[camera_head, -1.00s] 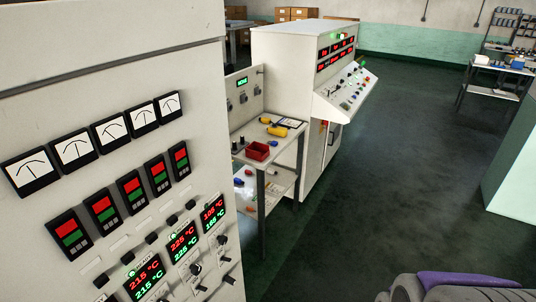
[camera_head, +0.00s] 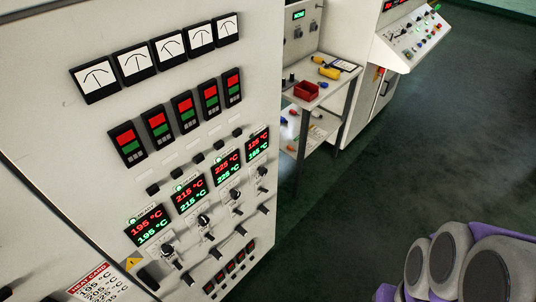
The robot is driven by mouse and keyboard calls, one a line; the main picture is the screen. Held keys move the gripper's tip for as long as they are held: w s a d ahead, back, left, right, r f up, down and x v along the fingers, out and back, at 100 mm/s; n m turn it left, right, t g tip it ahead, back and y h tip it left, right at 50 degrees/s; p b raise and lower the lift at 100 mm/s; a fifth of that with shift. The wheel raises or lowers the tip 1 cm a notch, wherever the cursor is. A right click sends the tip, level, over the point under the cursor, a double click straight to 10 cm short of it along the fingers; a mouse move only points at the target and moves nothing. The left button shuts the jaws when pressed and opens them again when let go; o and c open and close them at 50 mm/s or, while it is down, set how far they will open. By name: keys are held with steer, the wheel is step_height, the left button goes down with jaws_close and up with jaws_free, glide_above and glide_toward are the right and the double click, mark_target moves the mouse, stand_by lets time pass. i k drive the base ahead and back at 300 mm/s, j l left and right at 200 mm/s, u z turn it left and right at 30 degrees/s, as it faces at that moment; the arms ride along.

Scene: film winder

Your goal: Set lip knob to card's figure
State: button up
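A white heat card (camera_head: 98,284) with a red heading is at the bottom left of the cabinet front; its top lines seem to read 195 and 205 °C, and the lower lines are cut off. Several red-and-green temperature readouts run up to the right. The leftmost readout (camera_head: 151,226) shows 195 over 195. The rightmost readout (camera_head: 257,145) seems to show about 125 red over 165 green. A knob (camera_head: 167,250) sits below the leftmost readout and another knob (camera_head: 262,171) below the rightmost. Which is the lip knob is not legible. My gripper is not in view.
Dial meters (camera_head: 134,62) and red-green controllers (camera_head: 186,112) fill the cabinet front above. A side table (camera_head: 333,92) with a red bin (camera_head: 306,90) stands beyond the cabinet, near a sloped console (camera_head: 413,38).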

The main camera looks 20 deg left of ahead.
mark_target(262, 171)
steer(key=l+u, duration=0.15)
steer(key=u, duration=0.25)
steer(key=k+l+u, duration=0.1)
steer(key=u, duration=0.35)
steer(key=l+u, duration=0.1)
steer(key=u, duration=0.3)
steer(key=k, duration=0.05)
